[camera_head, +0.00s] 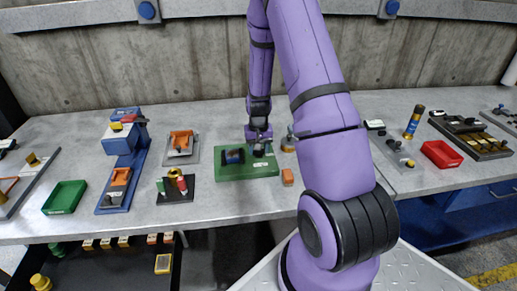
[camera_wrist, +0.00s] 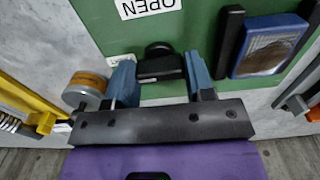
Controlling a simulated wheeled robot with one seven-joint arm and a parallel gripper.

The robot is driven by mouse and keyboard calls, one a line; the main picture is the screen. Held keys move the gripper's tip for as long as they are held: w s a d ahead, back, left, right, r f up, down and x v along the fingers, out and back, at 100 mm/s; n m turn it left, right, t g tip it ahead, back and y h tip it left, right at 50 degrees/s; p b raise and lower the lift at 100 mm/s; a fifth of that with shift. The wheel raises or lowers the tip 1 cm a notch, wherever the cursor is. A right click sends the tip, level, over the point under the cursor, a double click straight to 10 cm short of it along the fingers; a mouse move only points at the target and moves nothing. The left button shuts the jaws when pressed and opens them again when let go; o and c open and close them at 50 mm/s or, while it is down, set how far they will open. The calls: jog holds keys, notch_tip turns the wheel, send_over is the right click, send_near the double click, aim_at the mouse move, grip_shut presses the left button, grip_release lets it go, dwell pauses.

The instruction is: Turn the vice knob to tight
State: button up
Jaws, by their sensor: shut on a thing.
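The vice is a green base (camera_head: 228,174) on the workbench, with a blue block held between dark parts at its left in the head view. In the wrist view its green base (camera_wrist: 205,20) carries a label reading OPEN, a black bar (camera_wrist: 229,42) and a framed blue-grey block (camera_wrist: 265,52). The black vice knob (camera_wrist: 158,64) is between the two blue fingers of my gripper (camera_wrist: 160,73). My gripper (camera_head: 259,148) is shut on the knob at the right end of the base. The gripper partly hides the knob in the head view.
A round metal and orange piece (camera_wrist: 87,87) is close beside one finger. A blue stand (camera_head: 125,150), an orange-topped fixture (camera_head: 182,146) and a red tray (camera_head: 443,154) are farther off. Bare bench lies in front.

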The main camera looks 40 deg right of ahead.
dwell(0.4)
jog(key=o, duration=0.9)
jog(key=shift+r, duration=0.15)
notch_tip(320, 180, up, 11)
jog(key=shift+f, duration=0.2)
